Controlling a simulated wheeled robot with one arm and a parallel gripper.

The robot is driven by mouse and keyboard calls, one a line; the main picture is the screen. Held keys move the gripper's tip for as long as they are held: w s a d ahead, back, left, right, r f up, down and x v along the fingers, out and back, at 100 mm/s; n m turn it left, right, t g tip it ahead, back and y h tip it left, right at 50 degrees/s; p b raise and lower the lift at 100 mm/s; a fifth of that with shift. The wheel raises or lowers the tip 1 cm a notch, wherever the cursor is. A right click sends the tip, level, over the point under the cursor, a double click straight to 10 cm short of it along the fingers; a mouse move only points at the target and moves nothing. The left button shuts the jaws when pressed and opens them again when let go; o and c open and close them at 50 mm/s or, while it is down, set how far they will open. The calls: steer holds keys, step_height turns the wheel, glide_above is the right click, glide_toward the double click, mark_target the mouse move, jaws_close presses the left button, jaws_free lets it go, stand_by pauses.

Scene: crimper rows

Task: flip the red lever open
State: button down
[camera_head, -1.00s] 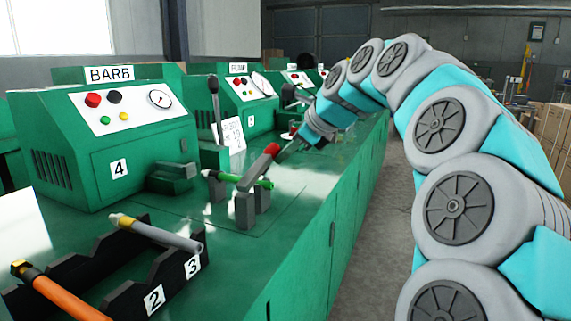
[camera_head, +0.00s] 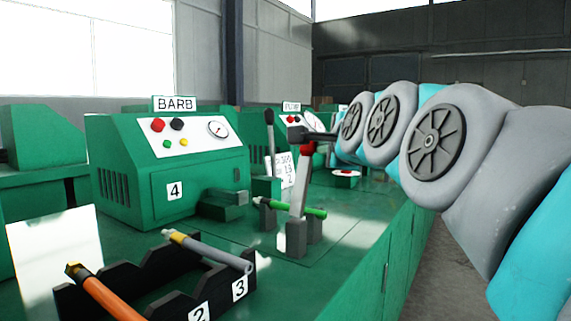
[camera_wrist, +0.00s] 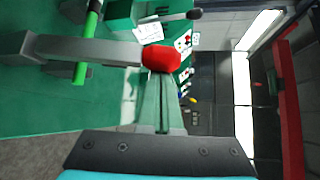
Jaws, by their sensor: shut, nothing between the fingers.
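The red lever, a grey arm with a red tip (camera_head: 308,147), stands nearly upright on its grey clamp block (camera_head: 297,236) on the green bench. A green-banded rod (camera_head: 315,211) lies across the block. In the wrist view the lever's red tip (camera_wrist: 161,58) is right at the end of my fingers. My gripper (camera_wrist: 162,82) is shut with nothing between the fingers and appears to touch the red tip. In the head view my gripper is partly hidden behind the lever's top.
The green machine marked BARB (camera_head: 165,160) stands behind left. A black rack (camera_head: 160,272) at the front holds a grey rod (camera_head: 208,250) and an orange rod (camera_head: 105,293). A dark upright handle (camera_head: 269,135) stands behind the lever. The floor aisle is at right.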

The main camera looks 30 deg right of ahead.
steer(key=a+n+t+b, duration=0.1)
steer(key=s+a+t+h+b, duration=0.1)
steer(key=shift+s+a+n, duration=0.25)
steer(key=shift+a+n, duration=0.1)
steer(key=shift+n, duration=0.05)
steer(key=shift+s+a+r+n+t+b, duration=0.15)
steer(key=shift+s+a+n+t+b, duration=0.3)
steer(key=shift+a+n+t+b, duration=0.25)
steer(key=shift+s+a+r+n+t+b, duration=0.1)
steer(key=shift+s+a+n+t+b, duration=0.45)
steer(key=shift+a, duration=0.25)
steer(key=shift+w, duration=0.1)
steer(key=shift+d, duration=0.1)
